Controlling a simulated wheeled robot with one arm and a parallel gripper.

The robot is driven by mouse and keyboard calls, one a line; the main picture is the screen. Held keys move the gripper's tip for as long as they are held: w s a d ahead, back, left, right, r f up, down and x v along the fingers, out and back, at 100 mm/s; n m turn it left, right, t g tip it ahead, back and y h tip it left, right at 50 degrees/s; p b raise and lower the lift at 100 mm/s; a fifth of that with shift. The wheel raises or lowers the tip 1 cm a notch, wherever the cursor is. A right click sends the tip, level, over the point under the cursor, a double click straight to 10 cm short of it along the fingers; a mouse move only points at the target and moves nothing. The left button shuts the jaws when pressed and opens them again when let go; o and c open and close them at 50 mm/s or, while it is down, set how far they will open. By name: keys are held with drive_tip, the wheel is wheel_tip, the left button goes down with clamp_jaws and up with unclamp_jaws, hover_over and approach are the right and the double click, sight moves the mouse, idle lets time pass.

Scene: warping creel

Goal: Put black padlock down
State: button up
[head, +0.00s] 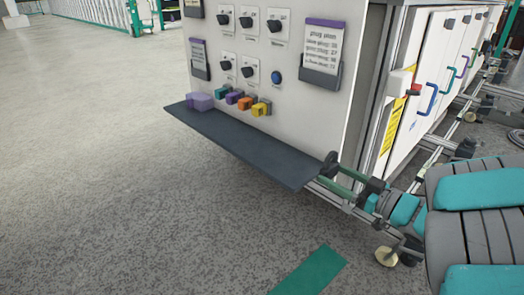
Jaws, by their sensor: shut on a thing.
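A small black padlock (329,163) shows at the right end of the dark shelf (245,145), which juts from the front of the light grey cabinet. My gripper (332,176), with green fingers, reaches in from the lower right and is shut on the padlock. The fingers and the shelf edge partly hide how the padlock is held. I cannot tell whether the padlock touches the shelf or hangs just above it.
A metal rail frame on casters (387,257) runs at the right.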

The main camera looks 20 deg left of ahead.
drive_tip(key=b, duration=0.2)
hover_over(297, 168)
drive_tip(key=shift+w+a+f, duration=0.1)
drive_tip(key=shift+a+f, duration=0.3)
drive_tip(key=shift+f, duration=2.05)
drive_tip(key=shift+f, duration=0.1)
drive_tip(key=o, duration=1.5)
drive_tip(key=shift+b, duration=0.3)
drive_tip(key=shift+d, duration=0.35)
drive_tip(key=p+v, duration=0.1)
drive_tip(key=v, duration=1)
drive_tip(key=shift+d, duration=0.2)
